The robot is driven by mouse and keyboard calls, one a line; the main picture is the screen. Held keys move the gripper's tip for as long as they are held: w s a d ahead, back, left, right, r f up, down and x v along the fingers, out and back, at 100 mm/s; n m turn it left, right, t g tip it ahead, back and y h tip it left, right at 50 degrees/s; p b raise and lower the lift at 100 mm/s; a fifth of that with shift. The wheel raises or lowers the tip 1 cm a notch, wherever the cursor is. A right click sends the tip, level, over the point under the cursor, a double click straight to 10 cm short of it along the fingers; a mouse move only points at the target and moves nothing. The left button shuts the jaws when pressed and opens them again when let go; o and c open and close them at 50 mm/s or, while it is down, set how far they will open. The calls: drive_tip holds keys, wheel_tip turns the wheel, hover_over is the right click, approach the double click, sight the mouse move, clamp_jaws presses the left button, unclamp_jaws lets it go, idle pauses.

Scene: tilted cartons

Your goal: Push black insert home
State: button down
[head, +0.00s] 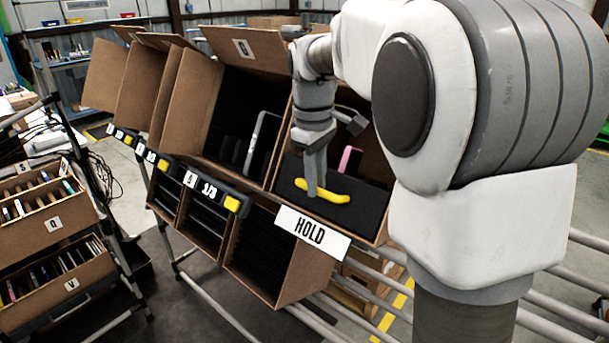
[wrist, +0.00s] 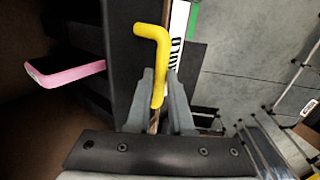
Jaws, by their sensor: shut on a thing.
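A black insert (head: 355,208) sits in the mouth of the tilted carton marked HOLD, behind the white HOLD label (head: 313,234). A yellow bent handle (head: 322,191) lies across its front; it also shows in the wrist view (wrist: 152,40). My gripper (head: 315,178) reaches down into this carton from above and is shut on the yellow handle. In the wrist view its two fingers (wrist: 160,100) stand either side of the handle. A black panel (wrist: 120,45) lies left of the handle there. How deep the insert sits is hidden from me.
A pink handle (head: 348,159) stands behind the insert in the same carton. A grey handle (head: 262,140) stands in the carton to the left. Open flaps (head: 243,47) rise behind. Slotted lower cartons (head: 262,250) sit below, and a side rack (head: 50,225) stands at left.

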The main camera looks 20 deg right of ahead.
drive_tip(key=shift+w+d, duration=0.1)
drive_tip(key=c, duration=0.8)
unclamp_jaws()
drive_tip(key=shift+w+d+f, duration=0.1)
drive_tip(key=shift+f, duration=0.05)
wheel_tip(320, 180, up, 18)
drive_tip(key=s+a+p, duration=0.1)
drive_tip(key=p, duration=0.2)
drive_tip(key=shift+a+f, duration=0.15)
drive_tip(key=shift+f, duration=0.1)
drive_tip(key=shift+s, duration=0.1)
drive_tip(key=s+a+f+m+t, duration=0.1)
drive_tip(key=s+f+m+t, duration=0.1)
drive_tip(key=s+f, duration=0.5)
drive_tip(key=s+a+f+m+t, duration=0.1)
drive_tip(key=s+f+m+t, duration=0.2)
drive_tip(key=s, duration=1.1)
wheel_tip(320, 180, down, 6)
drive_tip(key=shift+s+r+m+y, duration=0.25)
drive_tip(key=shift+m+y, duration=0.15)
drive_tip(key=shift+m, duration=0.8)
